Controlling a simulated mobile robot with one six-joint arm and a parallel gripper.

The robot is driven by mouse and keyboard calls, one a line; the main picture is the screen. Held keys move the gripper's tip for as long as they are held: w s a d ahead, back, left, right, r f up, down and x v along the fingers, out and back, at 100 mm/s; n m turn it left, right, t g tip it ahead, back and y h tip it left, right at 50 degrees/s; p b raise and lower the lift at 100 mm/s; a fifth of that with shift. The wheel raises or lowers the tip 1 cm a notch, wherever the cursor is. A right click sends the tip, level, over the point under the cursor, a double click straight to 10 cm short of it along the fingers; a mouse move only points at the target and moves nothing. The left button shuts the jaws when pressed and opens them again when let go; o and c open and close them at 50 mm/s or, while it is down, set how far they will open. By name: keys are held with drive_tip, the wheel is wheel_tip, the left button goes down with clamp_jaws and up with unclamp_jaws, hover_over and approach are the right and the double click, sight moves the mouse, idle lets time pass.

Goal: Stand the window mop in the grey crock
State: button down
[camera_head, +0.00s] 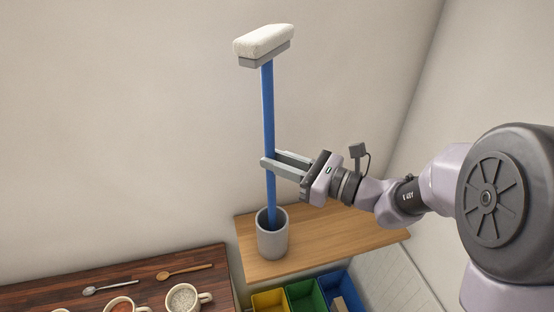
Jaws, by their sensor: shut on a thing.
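The window mop (268,115) has a long blue handle and a white, fluffy head on a grey block at the top. It stands nearly upright, head up. The grey crock (272,242) stands on a light wooden shelf (330,235). The lower end of the handle goes down inside the crock's mouth; the rim hides its tip, so I cannot tell whether it touches the bottom. My gripper (270,164) is shut on the blue handle, around its middle, above the crock, reaching in from the right.
A dark wooden counter at the lower left (215,262) holds a metal spoon (112,286), a wooden spoon (184,271) and mugs (183,299). Yellow (270,300), green (304,293) and blue (341,290) bins sit below the shelf. The shelf right of the crock is clear.

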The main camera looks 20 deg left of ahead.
drive_tip(key=shift+f+b, duration=1.15)
drive_tip(key=shift+f, duration=0.25)
drive_tip(key=c, duration=1.2)
unclamp_jaws()
drive_tip(key=s+d+b, duration=0.1)
drive_tip(key=d, duration=1.6)
drive_tip(key=shift+s+d+r, duration=0.2)
drive_tip(key=shift+s, duration=0.05)
